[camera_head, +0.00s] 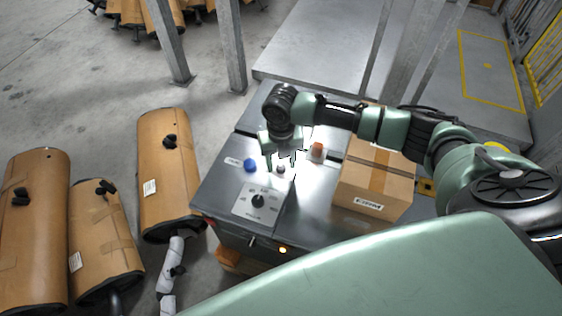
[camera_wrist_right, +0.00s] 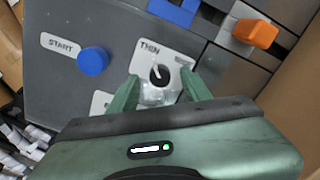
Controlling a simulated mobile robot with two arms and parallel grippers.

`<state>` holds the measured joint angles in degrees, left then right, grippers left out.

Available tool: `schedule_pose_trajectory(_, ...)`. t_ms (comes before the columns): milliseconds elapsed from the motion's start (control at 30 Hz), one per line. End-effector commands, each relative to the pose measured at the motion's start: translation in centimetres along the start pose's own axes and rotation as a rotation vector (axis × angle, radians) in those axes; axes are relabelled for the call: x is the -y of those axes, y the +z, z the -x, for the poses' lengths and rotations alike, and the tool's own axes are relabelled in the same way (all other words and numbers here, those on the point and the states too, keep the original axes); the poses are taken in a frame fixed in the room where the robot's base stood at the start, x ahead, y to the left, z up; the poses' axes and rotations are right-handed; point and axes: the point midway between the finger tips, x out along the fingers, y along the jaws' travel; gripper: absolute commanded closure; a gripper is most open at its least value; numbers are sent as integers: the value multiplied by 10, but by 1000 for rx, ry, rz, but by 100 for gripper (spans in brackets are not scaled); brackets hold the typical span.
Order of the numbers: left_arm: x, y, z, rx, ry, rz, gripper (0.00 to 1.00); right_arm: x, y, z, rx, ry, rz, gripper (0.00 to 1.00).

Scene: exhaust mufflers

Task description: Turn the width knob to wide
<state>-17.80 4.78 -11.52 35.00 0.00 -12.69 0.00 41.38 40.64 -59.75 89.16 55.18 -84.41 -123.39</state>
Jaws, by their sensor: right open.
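The width knob (camera_wrist_right: 160,75) is a round black dial on a white plate in the right wrist view. Its white pointer line aims up and left, toward the word THIN; the label on the right side of the plate is partly covered by a finger. In the head view the knob (camera_head: 281,169) shows small and pale just below my right gripper (camera_head: 284,153). In the wrist view my right gripper (camera_wrist_right: 160,80) is open, one green finger on each side of the knob, with nothing held. Whether the fingers touch it cannot be told. My left gripper is not in view.
A blue START button (camera_wrist_right: 93,61) sits left of the knob, and an orange knob (camera_wrist_right: 255,33) at upper right. Another black dial (camera_head: 258,200) is nearer the panel's front. A cardboard box (camera_head: 374,180) stands right of the gripper.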

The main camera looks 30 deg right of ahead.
Motion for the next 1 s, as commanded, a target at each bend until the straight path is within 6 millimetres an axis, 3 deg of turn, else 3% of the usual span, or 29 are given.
schedule_pose_trajectory(333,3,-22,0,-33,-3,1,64,0,0,-7,0,0,0,52)
schedule_pose_trajectory(367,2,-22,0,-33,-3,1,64,0,0,-7,0,0,0,57)
schedule_pose_trajectory(500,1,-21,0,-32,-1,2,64,0,0,-7,0,0,0,96)
schedule_pose_trajectory(533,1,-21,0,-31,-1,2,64,0,0,-7,0,0,0,100)
schedule_pose_trajectory(1000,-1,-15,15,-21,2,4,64,0,0,-3,0,-1,-96,100)
